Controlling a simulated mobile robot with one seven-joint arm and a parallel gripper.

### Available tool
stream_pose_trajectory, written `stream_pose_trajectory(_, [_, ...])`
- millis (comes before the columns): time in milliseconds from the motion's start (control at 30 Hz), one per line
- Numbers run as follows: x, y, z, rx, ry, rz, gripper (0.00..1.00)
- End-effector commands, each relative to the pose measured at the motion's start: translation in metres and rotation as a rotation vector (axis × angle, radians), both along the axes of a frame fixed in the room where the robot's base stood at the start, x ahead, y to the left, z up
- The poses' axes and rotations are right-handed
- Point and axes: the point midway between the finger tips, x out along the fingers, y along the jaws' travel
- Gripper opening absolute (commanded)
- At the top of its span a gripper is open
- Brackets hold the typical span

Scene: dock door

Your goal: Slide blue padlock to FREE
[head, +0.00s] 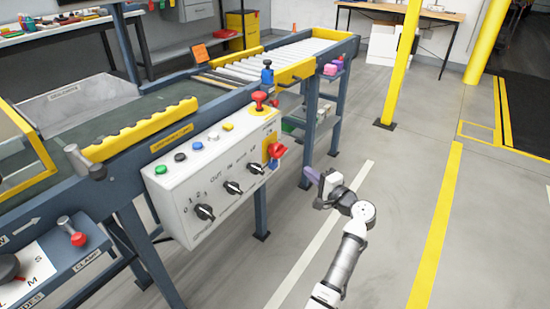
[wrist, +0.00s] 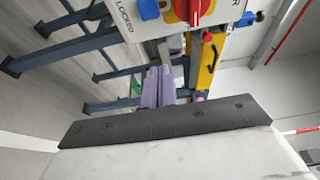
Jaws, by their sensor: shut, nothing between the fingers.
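A blue block (wrist: 149,10) that looks like the padlock sits beside the LOCKED lettering at the top of the wrist view. A small blue patch (head: 273,164) shows by the red rotary handle (head: 277,150) at the right end of the white control box. No FREE lettering is legible. My gripper (head: 310,173) is in the air, right of and a little below that end of the box, apart from it. Its purple fingers (wrist: 158,87) are together and empty in the wrist view. The red handle is also large there (wrist: 195,9), right of the blue block.
The white control box (head: 205,185) carries black knobs, buttons and a red mushroom button (head: 259,97). A second blue piece (wrist: 249,18) shows at the upper right of the wrist view. Blue-grey conveyor legs (head: 309,135) stand behind my gripper. The floor to the right is open.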

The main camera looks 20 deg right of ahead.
Motion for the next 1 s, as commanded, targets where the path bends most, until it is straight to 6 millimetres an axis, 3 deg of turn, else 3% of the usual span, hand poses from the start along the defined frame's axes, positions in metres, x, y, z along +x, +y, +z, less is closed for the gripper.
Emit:
stream_pose_trajectory(567, [0.002,-0.001,-0.001,0.004,0.000,0.000,0.00])
stream_pose_trajectory(767, [0.027,0.008,-0.001,0.004,0.000,0.002,0.00])
stream_pose_trajectory(1000, [0.072,0.023,-0.001,0.004,0.000,0.001,0.00])
